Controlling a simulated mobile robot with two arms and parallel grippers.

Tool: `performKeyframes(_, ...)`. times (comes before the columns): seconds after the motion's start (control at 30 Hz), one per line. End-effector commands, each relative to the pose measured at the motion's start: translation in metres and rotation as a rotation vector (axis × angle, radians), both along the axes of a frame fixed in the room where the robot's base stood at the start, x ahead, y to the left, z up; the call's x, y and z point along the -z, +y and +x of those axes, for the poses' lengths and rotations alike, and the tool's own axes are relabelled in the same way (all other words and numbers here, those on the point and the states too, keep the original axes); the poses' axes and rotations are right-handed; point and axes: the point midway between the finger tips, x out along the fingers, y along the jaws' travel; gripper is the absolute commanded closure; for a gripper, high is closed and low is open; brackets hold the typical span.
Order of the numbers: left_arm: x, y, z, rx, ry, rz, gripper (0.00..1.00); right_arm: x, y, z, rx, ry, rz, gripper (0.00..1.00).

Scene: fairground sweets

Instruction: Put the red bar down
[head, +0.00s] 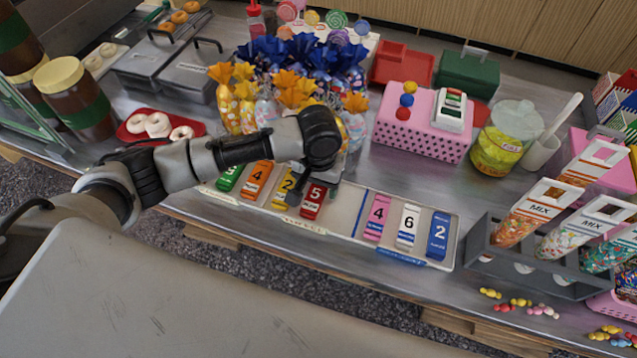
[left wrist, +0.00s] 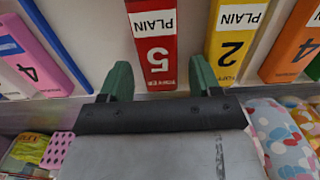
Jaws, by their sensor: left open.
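The red bar (head: 313,202), marked 5, lies in the long white tray (head: 341,212), between the yellow bar marked 2 (head: 285,191) and a bare stretch of tray. My left gripper (head: 310,189) is over the far end of the red bar and hides part of it. In the left wrist view the red bar (left wrist: 155,48) reads PLAIN 5. The open fingers of my left gripper (left wrist: 162,80) stand on either side of its near end, with gaps between. My right gripper is not in view.
Green and orange (head: 256,179) bars lie left in the tray; pink, white (head: 407,226) and blue bars lie right of a blue line. Wrapped sweet bags (head: 245,105) stand behind the tray. A grey rack (head: 490,245) with tubes is at right.

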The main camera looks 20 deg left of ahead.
Motion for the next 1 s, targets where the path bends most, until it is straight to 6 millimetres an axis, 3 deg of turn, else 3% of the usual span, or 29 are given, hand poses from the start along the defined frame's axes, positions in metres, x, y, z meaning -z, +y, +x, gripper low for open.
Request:
performKeyframes(0.4, -0.081, -0.001, 0.001, 0.0, -0.005, -0.002, 0.37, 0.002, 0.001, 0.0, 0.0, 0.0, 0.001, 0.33)
performKeyframes(0.6, -0.11, -0.001, 0.001, 0.0, -0.002, -0.001, 0.37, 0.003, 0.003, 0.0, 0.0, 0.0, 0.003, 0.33)
performKeyframes(1.0, -0.118, 0.0, 0.0, -0.001, 0.0, 0.0, 0.37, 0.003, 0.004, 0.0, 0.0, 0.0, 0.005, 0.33)
